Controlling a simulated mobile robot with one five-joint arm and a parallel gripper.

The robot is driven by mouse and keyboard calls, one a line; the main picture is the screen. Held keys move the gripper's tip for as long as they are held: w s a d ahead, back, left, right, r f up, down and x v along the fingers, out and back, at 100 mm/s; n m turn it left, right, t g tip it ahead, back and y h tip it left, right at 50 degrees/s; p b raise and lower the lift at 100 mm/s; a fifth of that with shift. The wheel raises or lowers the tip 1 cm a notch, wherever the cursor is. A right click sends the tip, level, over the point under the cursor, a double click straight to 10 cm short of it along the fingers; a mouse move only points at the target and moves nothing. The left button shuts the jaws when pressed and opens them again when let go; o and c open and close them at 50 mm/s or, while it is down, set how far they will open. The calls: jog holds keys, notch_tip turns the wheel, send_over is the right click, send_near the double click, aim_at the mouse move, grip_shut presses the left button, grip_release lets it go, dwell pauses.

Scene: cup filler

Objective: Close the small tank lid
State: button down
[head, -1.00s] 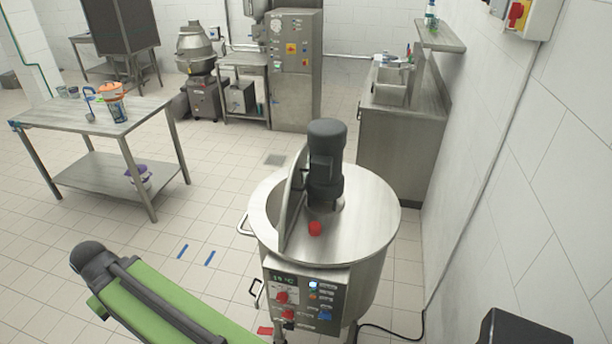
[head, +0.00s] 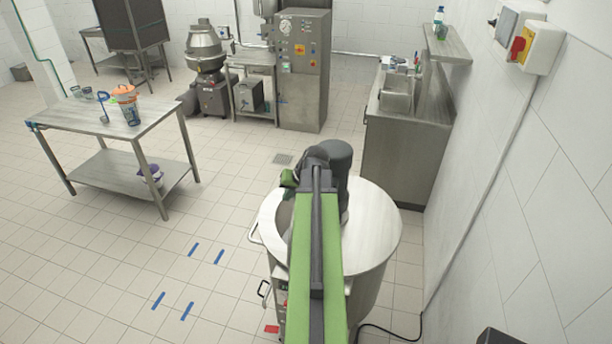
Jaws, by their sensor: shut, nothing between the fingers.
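The steel tank (head: 376,232) stands at the lower middle of the head view, with a dark motor (head: 343,172) on its top. A dark strip of the tank opening (head: 283,216) shows on the left of the top, so that side looks uncovered. The small lid is hidden behind my green and grey arm, which reaches across the tank top; I cannot tell its present angle. A green and dark part of my arm shows just left of the arm's far end, above the opening. My gripper's fingers cannot be seen.
A steel table (head: 105,118) with cups and an orange-lidded container (head: 127,100) stands at the left. A sink counter (head: 400,150) and the tiled wall are close on the right. The floor left of the tank is clear, with blue tape marks (head: 187,311).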

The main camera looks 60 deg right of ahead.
jog(key=s+d+r+m+t+h+p, duration=0.1)
jog(key=s+d+r+m+h+p, duration=0.3)
jog(key=s+d, duration=0.7)
jog(key=w+f+n+y+b, duration=0.1)
jog(key=w+f+y+b, duration=0.1)
jog(key=w+f+b, duration=0.5)
jog(key=shift+w+d+f+b, duration=0.2)
jog(key=shift+w+f+b, duration=0.15)
jog(key=shift+w+b, duration=1.3)
jog(key=shift+s, duration=0.2)
